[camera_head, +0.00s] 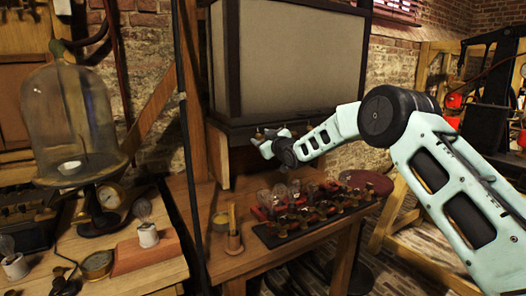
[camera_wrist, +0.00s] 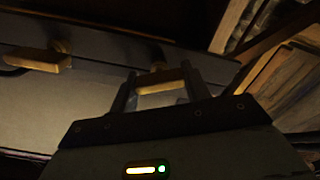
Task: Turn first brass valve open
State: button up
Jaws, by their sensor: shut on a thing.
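A second brass valve (camera_wrist: 42,59) sticks out from the same panel to the left, apart from the fingers. In the head view the valves are small and partly hidden by my gripper, so their turn angle is hard to tell.
Below my gripper, a dark tray (camera_head: 272,238) holds several glass bulbs and brass fittings on the wooden workbench (camera_head: 215,265). A glass bell jar (camera_head: 70,120) stands at the left. A dark upright pole (camera_head: 187,130) stands in front of the bench.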

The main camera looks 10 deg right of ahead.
jog(key=n+b, duration=0.4)
jog(key=b, duration=0.1)
jog(key=n+b, duration=0.2)
jog(key=b, duration=0.1)
jog(key=shift+a+f+n, duration=0.15)
jog(key=shift+f+n, duration=0.15)
jog(key=shift+f, duration=0.05)
jog(key=n+b, duration=0.3)
jog(key=shift+b, duration=0.4)
jog(key=shift+r+n+b, duration=0.15)
jog(key=shift+n+b, duration=1)
jog(key=shift+n, duration=0.45)
jog(key=o, duration=1)
jog(key=shift+c, duration=0.2)
jog(key=shift+s, duration=0.15)
jog(key=b+v, duration=0.3)
jog(key=v, duration=1.4)
jog(key=shift+b, duration=0.3)
